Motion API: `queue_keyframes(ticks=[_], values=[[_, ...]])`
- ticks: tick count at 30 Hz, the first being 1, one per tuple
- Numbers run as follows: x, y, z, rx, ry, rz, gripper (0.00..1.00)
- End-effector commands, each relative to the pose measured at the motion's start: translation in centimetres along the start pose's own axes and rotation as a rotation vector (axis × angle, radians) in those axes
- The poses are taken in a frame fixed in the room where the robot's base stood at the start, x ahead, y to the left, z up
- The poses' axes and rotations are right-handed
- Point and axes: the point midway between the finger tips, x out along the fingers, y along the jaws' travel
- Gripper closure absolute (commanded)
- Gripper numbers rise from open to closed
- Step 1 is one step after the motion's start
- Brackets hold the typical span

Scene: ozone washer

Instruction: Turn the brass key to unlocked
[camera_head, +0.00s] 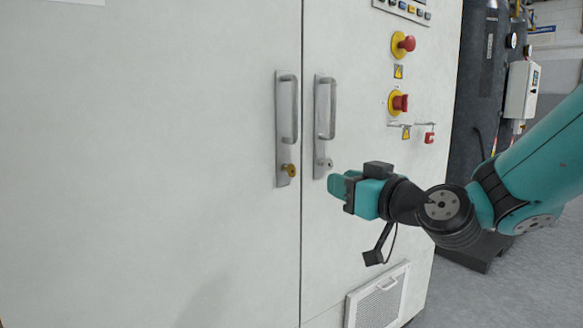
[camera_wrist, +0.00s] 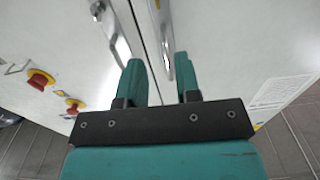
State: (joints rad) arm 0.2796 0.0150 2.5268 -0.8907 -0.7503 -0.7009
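The brass key (camera_head: 289,169) sits in the lower end of the left handle plate (camera_head: 283,130) on the cabinet's left door. It is small, and I cannot tell its turn angle. My gripper (camera_head: 335,184) is to the right of the key and slightly lower, in front of the right door, apart from the key. In the wrist view its two teal fingers (camera_wrist: 160,78) stand apart with nothing between them, so it is open. I cannot make out the key clearly in the wrist view.
The right door's handle (camera_head: 325,108) has a silver lock (camera_head: 325,163) just above my gripper. Two red emergency buttons (camera_head: 404,44) (camera_head: 398,102) and a hanging red tag (camera_head: 429,138) are on the right. A vent grille (camera_head: 377,300) is low down. The front of the left door is clear.

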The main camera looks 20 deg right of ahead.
Motion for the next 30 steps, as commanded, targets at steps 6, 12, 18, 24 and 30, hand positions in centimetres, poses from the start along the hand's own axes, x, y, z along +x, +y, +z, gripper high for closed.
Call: queue_keyframes(ticks=[6, 12, 18, 24, 30], values=[[1.5, 0.0, -0.7, 0.008, -0.008, -0.001, 0.69], [4.4, 0.1, -0.6, 0.006, -0.008, 0.008, 0.69], [9.0, 0.1, -0.7, 0.004, -0.008, 0.008, 0.69], [13.1, 0.2, -0.6, 0.004, -0.007, 0.009, 0.69], [15.7, 0.2, -0.3, 0.004, -0.005, 0.011, 0.69]])
